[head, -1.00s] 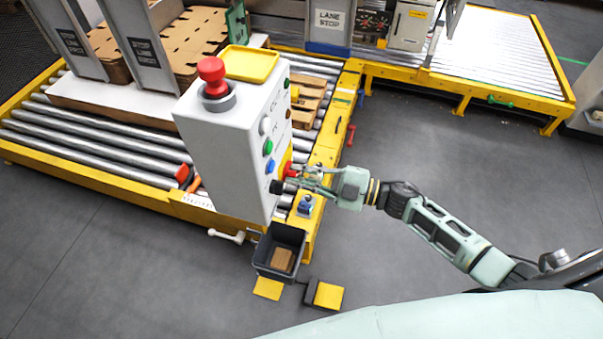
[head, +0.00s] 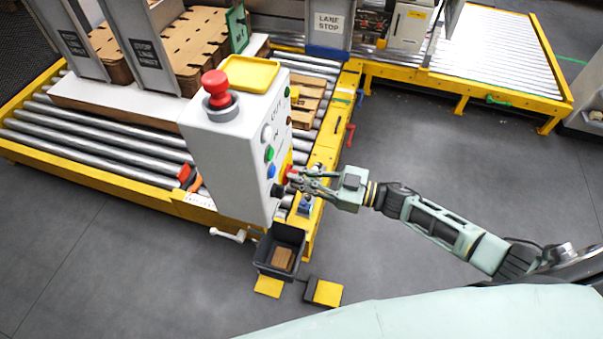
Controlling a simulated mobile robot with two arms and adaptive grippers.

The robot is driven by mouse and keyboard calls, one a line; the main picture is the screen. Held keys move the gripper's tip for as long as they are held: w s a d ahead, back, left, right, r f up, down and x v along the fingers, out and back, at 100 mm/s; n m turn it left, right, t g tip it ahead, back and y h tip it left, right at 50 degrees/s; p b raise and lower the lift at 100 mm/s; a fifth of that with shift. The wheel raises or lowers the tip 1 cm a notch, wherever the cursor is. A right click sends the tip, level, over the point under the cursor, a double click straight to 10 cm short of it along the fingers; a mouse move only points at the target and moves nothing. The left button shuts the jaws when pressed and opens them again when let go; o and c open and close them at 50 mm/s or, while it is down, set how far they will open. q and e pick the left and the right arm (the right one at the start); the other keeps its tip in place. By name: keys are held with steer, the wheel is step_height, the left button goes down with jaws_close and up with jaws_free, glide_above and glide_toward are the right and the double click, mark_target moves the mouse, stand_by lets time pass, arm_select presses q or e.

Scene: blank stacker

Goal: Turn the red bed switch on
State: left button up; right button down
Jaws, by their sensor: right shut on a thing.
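The red bed switch (head: 291,173) sits on a yellow plate on the right-hand face of the white control box (head: 222,160). My right gripper (head: 298,178) is at that face, its fingers shut around the red switch. The fingers partly hide the switch, so I cannot tell which way it is turned. My left gripper is not in view.
The same face has a white, a green (head: 269,153) and a blue button (head: 272,171) and a black knob (head: 277,190). A red mushroom button (head: 217,88) and a yellow tray (head: 250,73) are on top. A dark bin (head: 280,250) stands below. The floor at right is clear.

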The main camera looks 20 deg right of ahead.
steer(key=m, duration=0.5)
steer(key=m+p, duration=0.1)
steer(key=m, duration=0.5)
steer(key=shift+w+d, duration=0.1)
steer(key=shift+w, duration=0.1)
steer(key=shift+r+m, duration=0.1)
steer(key=shift+m, duration=0.2)
steer(key=c, duration=1.8)
jaws_free()
steer(key=shift+o, duration=0.2)
steer(key=shift+s+d, duration=0.1)
steer(key=v, duration=1.1)
steer(key=shift+s+d, duration=0.25)
steer(key=shift+d, duration=0.05)
